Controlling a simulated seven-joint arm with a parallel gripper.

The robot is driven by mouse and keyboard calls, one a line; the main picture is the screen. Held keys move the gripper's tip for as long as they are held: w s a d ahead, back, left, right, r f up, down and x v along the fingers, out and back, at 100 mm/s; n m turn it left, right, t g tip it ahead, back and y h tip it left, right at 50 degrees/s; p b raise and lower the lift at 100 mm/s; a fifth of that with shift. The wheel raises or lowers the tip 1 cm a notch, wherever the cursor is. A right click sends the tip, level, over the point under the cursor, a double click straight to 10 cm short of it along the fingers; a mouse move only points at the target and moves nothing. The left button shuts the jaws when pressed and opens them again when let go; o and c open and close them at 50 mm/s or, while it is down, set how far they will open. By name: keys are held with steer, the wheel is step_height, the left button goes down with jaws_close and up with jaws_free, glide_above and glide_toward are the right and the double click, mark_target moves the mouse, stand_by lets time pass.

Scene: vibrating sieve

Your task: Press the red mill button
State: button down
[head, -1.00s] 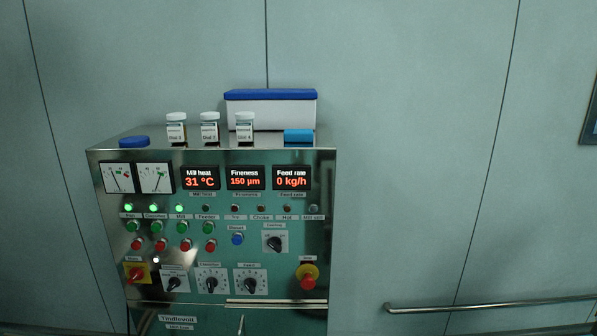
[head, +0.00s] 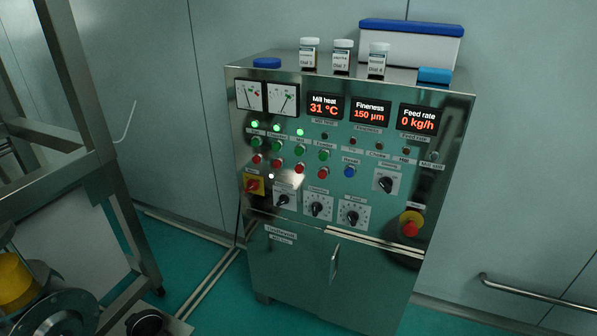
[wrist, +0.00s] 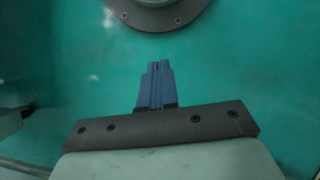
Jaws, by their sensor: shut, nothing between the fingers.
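The control cabinet (head: 340,270) stands against the wall in the head view. Its panel has a row of red buttons under a row of green ones. The red mill button (head: 299,167) looks to be the third from the left, under the third green button (head: 299,150) and the lit green mill lamp (head: 300,132). The labels are small and hard to read. My gripper shows only in the wrist view (wrist: 157,68), its blue fingers shut together with nothing between them. It is over bare teal floor, and no button shows near it.
A red-and-yellow emergency stop (head: 410,226) sits low right on the panel. Several dials line the bottom. Jars (head: 342,57) and a blue-lidded box (head: 410,43) stand on top. A metal frame (head: 110,190) and a yellow part (head: 15,282) are at left. A rail (head: 535,292) is at right.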

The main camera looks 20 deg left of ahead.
mark_target(299, 169)
steer(key=w+a+r+n+t, duration=0.2)
steer(key=w+a+r, duration=0.55)
steer(key=a, duration=0.35)
steer(key=w+a+r+n+t+y, duration=0.1)
steer(key=w+a+r+n+t, duration=0.15)
steer(key=w+a+r, duration=0.7)
steer(key=w+a+r+n+t, duration=0.1)
steer(key=w+a+r+t, duration=0.35)
steer(key=a, duration=0.85)
steer(key=w+a+r+n+t+y, duration=0.1)
steer(key=w+a+r, duration=0.2)
steer(key=a+r, duration=0.5)
steer(key=w+a+r+n, duration=0.1)
steer(key=w+a+r, duration=0.25)
steer(key=r, duration=0.75)
steer(key=w+a+r+t+h, duration=0.1)
steer(key=w+r+t+h, duration=0.1)
steer(key=w+r, duration=0.5)
step_height(299, 169, up, 2)
steer(key=shift+w+r+t+h, duration=0.15)
steer(key=shift+w+t+h, duration=0.15)
steer(key=shift+t, duration=0.4)
steer(key=shift+w+m, duration=0.15)
steer(key=shift+m, duration=0.1)
steer(key=w, duration=0.8)
steer(key=shift+w, duration=0.25)
